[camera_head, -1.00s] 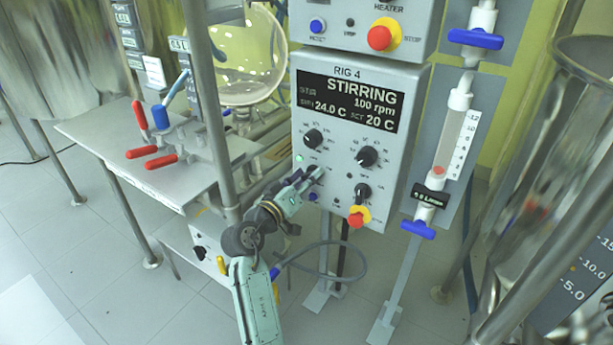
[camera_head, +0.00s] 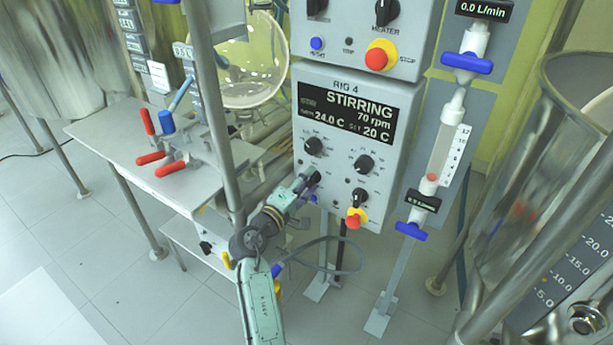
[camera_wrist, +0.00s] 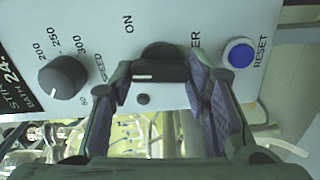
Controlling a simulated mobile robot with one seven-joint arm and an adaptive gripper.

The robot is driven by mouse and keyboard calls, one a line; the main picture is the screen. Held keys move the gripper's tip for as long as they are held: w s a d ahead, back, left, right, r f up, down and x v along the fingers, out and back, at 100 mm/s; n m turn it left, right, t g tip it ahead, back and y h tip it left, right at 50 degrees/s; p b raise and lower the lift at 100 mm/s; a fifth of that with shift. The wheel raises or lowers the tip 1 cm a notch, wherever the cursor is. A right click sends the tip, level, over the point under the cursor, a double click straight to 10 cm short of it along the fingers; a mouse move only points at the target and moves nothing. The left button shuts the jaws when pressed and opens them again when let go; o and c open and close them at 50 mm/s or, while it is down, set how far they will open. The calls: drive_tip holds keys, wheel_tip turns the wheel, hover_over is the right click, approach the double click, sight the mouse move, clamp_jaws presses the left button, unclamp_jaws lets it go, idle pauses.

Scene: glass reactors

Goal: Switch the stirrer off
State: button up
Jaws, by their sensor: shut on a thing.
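My gripper (camera_head: 310,182) is at the panel's lower left. In the wrist view my gripper (camera_wrist: 158,78) has its fingers on both sides of a black rotary switch (camera_wrist: 155,58), shut on it. The switch's white mark lies level in that view. "ON" is printed near it; the other label is partly hidden by a finger.
In the wrist view the speed knob (camera_wrist: 63,77) is left of the switch and the blue reset button (camera_wrist: 240,53) is right. A red stop button (camera_head: 355,218) is low on the box. A metal post (camera_head: 212,100) stands left of my arm.

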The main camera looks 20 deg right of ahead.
drive_tip(key=shift+n+p, duration=0.4)
drive_tip(key=shift+n, duration=0.2)
drive_tip(key=o, duration=1.2)
drive_tip(key=shift+c, duration=0.2)
drive_tip(key=v, duration=1.2)
